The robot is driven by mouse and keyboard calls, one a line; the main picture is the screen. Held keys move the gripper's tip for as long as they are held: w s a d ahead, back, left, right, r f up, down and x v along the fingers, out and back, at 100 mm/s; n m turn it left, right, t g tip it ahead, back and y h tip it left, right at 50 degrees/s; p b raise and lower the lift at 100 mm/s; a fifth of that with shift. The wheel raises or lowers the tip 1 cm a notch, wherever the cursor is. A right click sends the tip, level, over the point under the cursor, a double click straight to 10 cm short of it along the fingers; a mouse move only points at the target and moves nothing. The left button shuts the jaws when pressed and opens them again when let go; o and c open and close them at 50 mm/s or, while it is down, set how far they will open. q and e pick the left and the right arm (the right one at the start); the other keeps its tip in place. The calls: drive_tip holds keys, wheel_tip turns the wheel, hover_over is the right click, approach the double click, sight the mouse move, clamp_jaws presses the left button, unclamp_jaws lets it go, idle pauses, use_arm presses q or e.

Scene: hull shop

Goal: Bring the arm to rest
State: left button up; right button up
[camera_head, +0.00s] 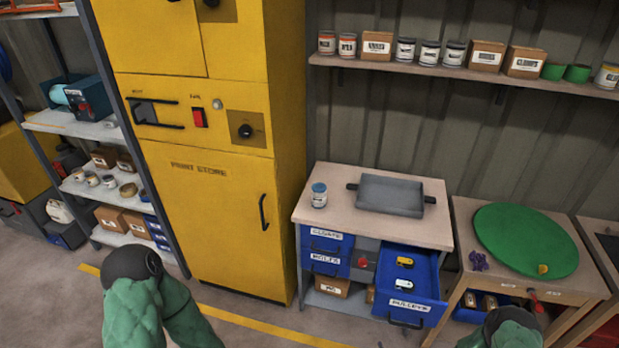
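My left arm shows at the bottom left as a bent green-sleeved limb with a black rounded joint on top, in front of the yellow paint store cabinet (212,222). My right arm shows only as a green sleeve with a black joint at the bottom right edge, in front of the bench area. Neither gripper shows in the head view, so what they hold, if anything, is hidden.
The workbench (325,214) bears a jar (319,195) and a grey tray (390,195). Its blue drawer (409,306) stands pulled out with yellow-and-white items inside. A table (471,235) with a green disc (526,240) stands right. Open floor lies front left.

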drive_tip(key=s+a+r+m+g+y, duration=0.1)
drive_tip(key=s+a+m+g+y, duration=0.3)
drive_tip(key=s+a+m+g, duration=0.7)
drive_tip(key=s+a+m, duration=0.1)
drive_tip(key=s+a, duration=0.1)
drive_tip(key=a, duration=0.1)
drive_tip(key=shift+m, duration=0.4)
